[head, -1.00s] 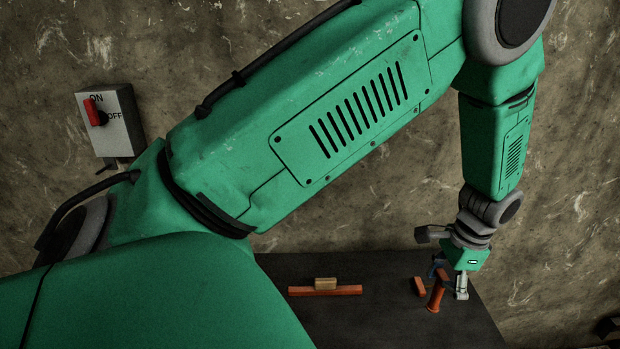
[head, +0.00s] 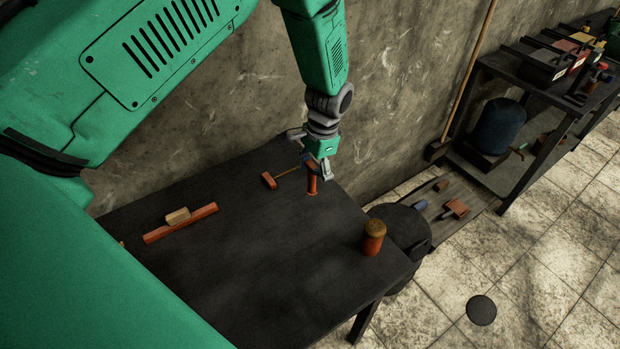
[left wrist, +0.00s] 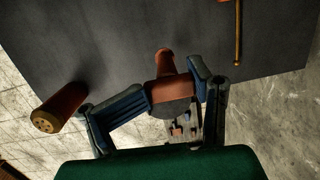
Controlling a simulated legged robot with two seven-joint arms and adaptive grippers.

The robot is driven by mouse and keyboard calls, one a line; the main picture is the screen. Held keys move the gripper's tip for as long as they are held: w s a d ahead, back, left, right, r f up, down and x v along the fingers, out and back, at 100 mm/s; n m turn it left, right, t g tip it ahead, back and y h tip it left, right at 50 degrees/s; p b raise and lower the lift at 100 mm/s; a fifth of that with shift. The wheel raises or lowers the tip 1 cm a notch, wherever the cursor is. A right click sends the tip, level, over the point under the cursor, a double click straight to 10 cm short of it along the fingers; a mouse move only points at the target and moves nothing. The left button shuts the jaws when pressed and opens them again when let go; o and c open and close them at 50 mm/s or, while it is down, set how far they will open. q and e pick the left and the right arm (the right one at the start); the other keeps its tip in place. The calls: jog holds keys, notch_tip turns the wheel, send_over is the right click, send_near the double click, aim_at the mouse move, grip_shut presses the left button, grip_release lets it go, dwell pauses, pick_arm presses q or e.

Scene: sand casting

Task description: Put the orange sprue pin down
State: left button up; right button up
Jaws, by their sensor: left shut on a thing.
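The orange sprue pin (head: 312,186) is in the grip of my left gripper (head: 314,170), over the far right part of the dark table (head: 240,260). It looks about upright in the head view. I cannot tell whether its lower end touches the table. In the left wrist view, the blue fingers of my left gripper (left wrist: 172,92) are closed on both sides of the pin (left wrist: 166,62), with its narrower part reaching away over the table. My right gripper is not in view.
An orange-brown cylinder (head: 373,238) stands near the table's right corner. A small orange-headed mallet (head: 268,180) lies left of the pin. An orange bar (head: 182,224) with a wooden block (head: 178,215) lies further left. The table's middle is clear. A shelf (head: 540,80) stands right.

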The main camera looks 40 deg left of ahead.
aim_at(309, 183)
pick_arm(q)
jog(key=f, duration=0.2)
jog(key=a+f, duration=0.1)
jog(key=shift+s+a+f, duration=0.1)
jog(key=shift+s+f, duration=0.05)
jog(key=shift+f, duration=0.55)
jog(key=shift+d, duration=0.45)
jog(key=o, duration=2)
jog(key=shift+d, duration=0.1)
jog(key=shift+c, duration=0.2)
jog(key=shift+a, duration=0.2)
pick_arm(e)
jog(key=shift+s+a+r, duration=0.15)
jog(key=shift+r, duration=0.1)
pick_arm(q)
jog(key=shift+a+f, duration=0.1)
jog(key=shift+a, duration=0.1)
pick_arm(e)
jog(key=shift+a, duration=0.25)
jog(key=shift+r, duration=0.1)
